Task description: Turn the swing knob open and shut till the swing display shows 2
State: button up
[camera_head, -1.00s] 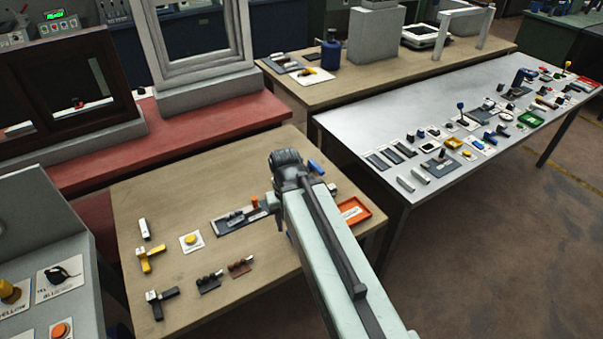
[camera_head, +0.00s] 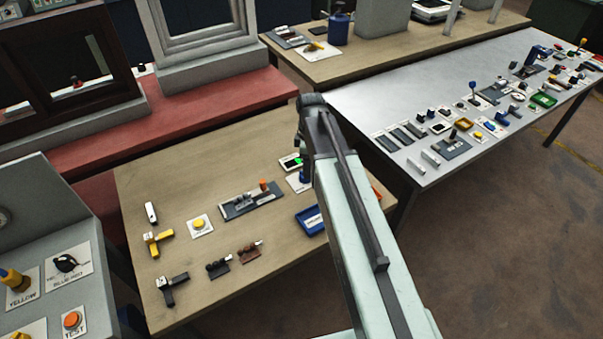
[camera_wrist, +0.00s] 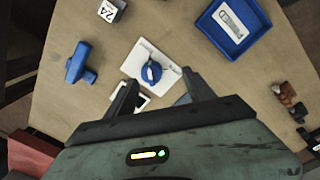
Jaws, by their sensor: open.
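A blue round knob (camera_wrist: 151,72) stands on a white plate (camera_wrist: 138,60) in the wrist view, taken here as the swing knob, though its label is not readable. In the head view a blue knob (camera_head: 303,178) shows partly behind my arm. A small dark panel with a green lit part (camera_head: 292,161) lies beside it; its number cannot be read. In the wrist view a pale-framed dark panel (camera_wrist: 143,100) is partly covered by my left finger. My gripper (camera_wrist: 160,80) is open, its fingers towards the knob's near side. My arm hides the gripper in the head view.
A blue tray (camera_wrist: 212,24) lies near the knob, and a blue T-shaped handle (camera_wrist: 80,62) on the other side. The wooden table also holds a dark slide plate (camera_head: 235,208), a yellow button (camera_head: 199,221) and small handles. A metal table (camera_head: 355,110) stands to the right.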

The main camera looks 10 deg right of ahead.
jog(key=w+n, duration=0.2)
jog(key=shift+n, duration=0.3)
notch_tip(320, 180, down, 8)
jog(key=b, duration=0.8)
jog(key=shift+w, duration=0.15)
jog(key=shift+r, duration=0.15)
